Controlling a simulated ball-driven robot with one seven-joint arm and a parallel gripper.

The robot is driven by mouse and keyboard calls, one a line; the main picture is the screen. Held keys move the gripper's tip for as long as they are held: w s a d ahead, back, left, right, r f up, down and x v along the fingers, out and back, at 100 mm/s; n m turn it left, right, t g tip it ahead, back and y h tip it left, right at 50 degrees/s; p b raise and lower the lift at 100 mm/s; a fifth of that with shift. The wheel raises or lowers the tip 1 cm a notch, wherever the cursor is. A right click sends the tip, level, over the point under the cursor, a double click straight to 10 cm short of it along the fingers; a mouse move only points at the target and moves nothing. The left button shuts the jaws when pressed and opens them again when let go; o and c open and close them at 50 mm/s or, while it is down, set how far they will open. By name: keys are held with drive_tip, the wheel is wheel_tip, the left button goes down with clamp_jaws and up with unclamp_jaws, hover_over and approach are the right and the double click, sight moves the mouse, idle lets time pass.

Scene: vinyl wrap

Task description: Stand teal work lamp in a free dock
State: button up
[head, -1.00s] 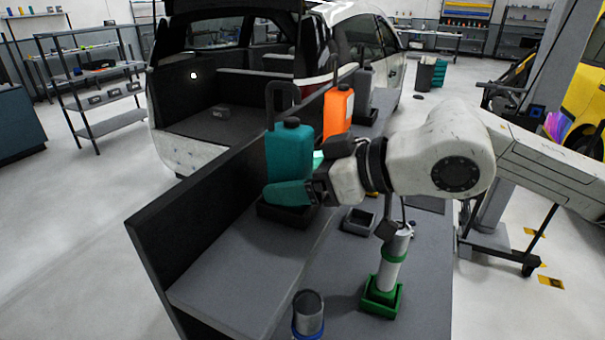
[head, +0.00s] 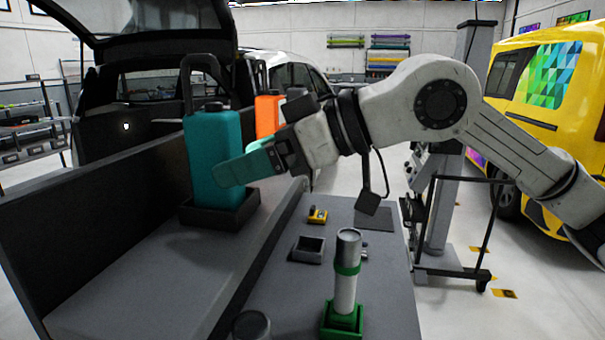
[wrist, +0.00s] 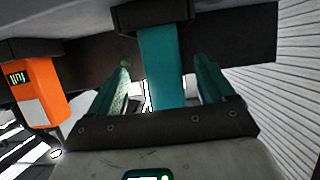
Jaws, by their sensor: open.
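A teal upright body (head: 208,135) with a black cap and a black loop behind it stands in a black tray-like base (head: 218,212). It is the only teal item besides my fingers; whether it is the work lamp I cannot tell. My gripper (head: 225,172) has teal fingers and is open, in front of this body in the head view. In the wrist view a teal strip (wrist: 162,65) shows between the spread fingers (wrist: 165,85); contact is unclear. A small square socket (head: 308,249) on the bench is empty.
A pale cylinder with green bands (head: 346,285) stands in a green dock (head: 342,322). A dark round top (head: 250,325) shows at the lower edge. A yellow item (head: 317,215) lies behind the socket. An orange container (head: 267,115) stands behind, also in the wrist view (wrist: 38,90).

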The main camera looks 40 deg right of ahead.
drive_tip(key=shift+s+d+f+b, duration=0.15)
drive_tip(key=shift+s+f+b, duration=0.2)
drive_tip(key=shift+b, duration=0.75)
drive_tip(key=b+v, duration=0.5)
drive_tip(key=v, duration=0.1)
drive_tip(key=shift+r, duration=0.3)
drive_tip(key=shift+w, duration=0.1)
